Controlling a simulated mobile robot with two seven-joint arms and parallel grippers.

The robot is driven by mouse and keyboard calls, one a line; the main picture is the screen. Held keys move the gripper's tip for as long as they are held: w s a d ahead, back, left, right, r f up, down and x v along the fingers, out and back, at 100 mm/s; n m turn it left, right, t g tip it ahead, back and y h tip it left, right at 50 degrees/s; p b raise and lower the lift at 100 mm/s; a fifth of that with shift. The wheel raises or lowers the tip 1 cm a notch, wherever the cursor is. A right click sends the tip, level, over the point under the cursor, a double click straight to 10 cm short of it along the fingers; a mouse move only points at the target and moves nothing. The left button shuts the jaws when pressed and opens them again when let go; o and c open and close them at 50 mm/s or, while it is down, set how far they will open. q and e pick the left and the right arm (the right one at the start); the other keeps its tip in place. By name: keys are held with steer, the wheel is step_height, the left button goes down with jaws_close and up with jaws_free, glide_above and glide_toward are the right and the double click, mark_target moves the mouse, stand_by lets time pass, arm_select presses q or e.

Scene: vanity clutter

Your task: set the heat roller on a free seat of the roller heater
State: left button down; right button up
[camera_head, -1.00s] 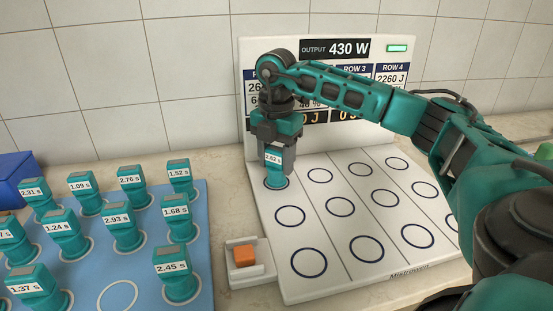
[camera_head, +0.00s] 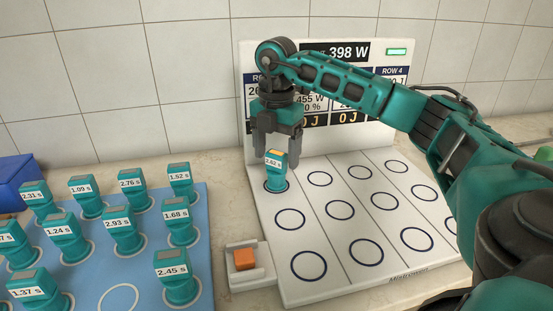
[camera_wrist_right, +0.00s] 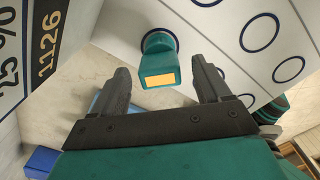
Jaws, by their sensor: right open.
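A teal heat roller (camera_head: 275,174) labelled 2.62 stands upright on the back left seat of the white roller heater (camera_head: 320,240). Its top now shows orange. My right gripper (camera_head: 277,147) is open just above it, with its fingers apart and clear of the roller. In the right wrist view the roller (camera_wrist_right: 158,66) shows beyond the open fingers of the right gripper (camera_wrist_right: 163,75). The other ring-marked seats in view on the heater are empty. My left gripper is not in view.
Several teal rollers with number labels stand on a blue mat (camera_head: 83,292) at the left. An orange block (camera_head: 245,259) sits in a small white holder at the heater's left. A display panel (camera_head: 395,141) rises behind the seats, reading 398 W. A blue box (camera_head: 14,180) is at far left.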

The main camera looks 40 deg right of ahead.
step_height(320, 180, up, 9)
steer(key=shift+r+p, duration=0.1)
steer(key=shift+p, duration=0.8)
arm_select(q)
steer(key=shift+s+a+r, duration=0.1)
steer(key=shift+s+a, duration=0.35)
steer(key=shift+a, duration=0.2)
arm_select(e)
steer(key=shift+r, duration=0.1)
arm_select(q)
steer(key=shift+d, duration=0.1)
